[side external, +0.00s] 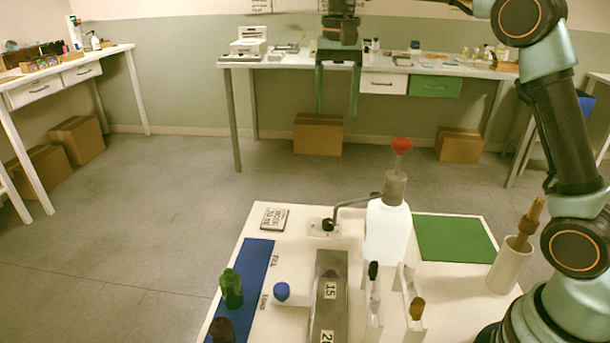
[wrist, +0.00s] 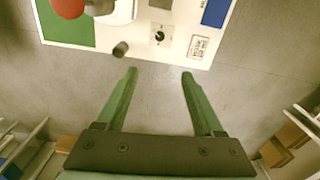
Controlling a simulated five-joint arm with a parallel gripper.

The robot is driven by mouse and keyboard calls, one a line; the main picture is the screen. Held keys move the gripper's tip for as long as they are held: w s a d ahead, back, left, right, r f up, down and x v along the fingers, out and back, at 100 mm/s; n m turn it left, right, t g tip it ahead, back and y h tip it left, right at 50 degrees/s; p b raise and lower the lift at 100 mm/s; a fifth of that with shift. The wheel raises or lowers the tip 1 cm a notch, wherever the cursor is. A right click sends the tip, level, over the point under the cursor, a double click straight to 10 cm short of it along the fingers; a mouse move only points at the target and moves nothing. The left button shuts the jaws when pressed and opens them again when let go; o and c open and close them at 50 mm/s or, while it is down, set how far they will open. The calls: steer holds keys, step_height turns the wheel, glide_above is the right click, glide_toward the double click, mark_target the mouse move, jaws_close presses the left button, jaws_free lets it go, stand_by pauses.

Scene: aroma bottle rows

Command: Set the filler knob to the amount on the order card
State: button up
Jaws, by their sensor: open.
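The black filler knob (side external: 328,224) sits on a small pale plate at the far edge of the white work table. In the wrist view the knob (wrist: 160,35) shows from above with marks around it, too small to read. The order card (side external: 274,218) lies left of the knob in the side view and also shows in the wrist view (wrist: 202,47). Its print is too blurred to read surely. My gripper (side external: 337,112) is open and empty, pointing down, high up and beyond the table's far edge. In the wrist view its fingertips (wrist: 160,72) are apart, clear of the knob.
A white bottle (side external: 386,238) with a red-topped pump (side external: 401,146) stands right of the knob, a bent metal arm beside it. A blue mat (side external: 257,262) holds a green bottle (side external: 231,288). A green mat (side external: 452,238) is empty. A cup (side external: 510,265) stands at right.

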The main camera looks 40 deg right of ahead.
mark_target(328, 222)
steer(key=f, duration=3)
steer(key=shift+w, duration=0.3)
jaws_close()
